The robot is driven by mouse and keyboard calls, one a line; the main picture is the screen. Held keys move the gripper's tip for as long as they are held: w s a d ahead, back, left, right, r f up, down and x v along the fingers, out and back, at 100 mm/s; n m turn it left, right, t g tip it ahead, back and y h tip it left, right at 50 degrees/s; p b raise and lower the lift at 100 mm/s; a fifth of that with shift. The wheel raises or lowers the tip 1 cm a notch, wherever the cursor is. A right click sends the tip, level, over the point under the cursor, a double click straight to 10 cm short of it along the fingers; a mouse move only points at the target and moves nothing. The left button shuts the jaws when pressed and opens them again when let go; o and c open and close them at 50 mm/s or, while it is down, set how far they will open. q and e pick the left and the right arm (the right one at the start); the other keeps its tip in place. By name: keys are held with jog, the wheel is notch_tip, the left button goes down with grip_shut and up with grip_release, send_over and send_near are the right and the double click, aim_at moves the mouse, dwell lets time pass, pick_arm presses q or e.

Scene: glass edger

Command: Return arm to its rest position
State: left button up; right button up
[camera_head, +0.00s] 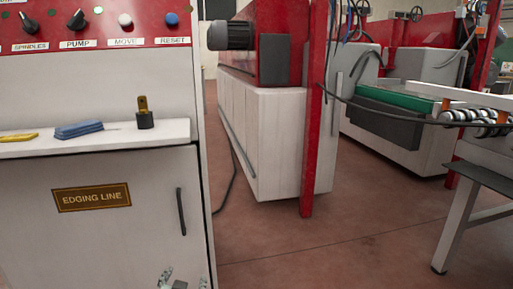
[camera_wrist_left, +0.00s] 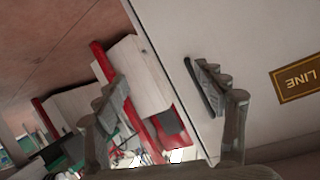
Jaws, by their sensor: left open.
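My left gripper (camera_head: 172,280) shows only by its fingertips at the bottom edge of the head view, in front of the lower part of the grey control cabinet (camera_head: 90,240). In the left wrist view the two dark fingers of this gripper (camera_wrist_left: 163,85) stand wide apart with nothing between them. The cabinet's dark door handle (camera_head: 181,211) is above the fingertips in the head view. I cannot tell how far the fingers are from the door. My right gripper is not in view.
The cabinet ledge (camera_head: 150,136) holds a blue cloth-like item (camera_head: 78,129), a brass-and-black piece (camera_head: 144,112) and a yellow item (camera_head: 18,137). A red post (camera_head: 314,120) and white machine (camera_head: 268,150) stand behind. A dark cable (camera_head: 229,180) lies on open floor (camera_head: 300,245).

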pick_arm(q)
jog(key=s+a+f+g, duration=0.2)
jog(key=s+f, duration=0.4)
jog(key=s, duration=0.5)
jog(key=s+a+f+g, duration=0.2)
jog(key=s+f+g, duration=0.3)
jog(key=s, duration=0.6)
jog(key=s+a+f+g, duration=0.3)
jog(key=s+f, duration=0.4)
jog(key=s, duration=0.4)
jog(key=shift+s+n, duration=0.3)
jog(key=shift+n, duration=0.1)
jog(key=shift+a, duration=0.1)
jog(key=shift+c, duration=0.4)
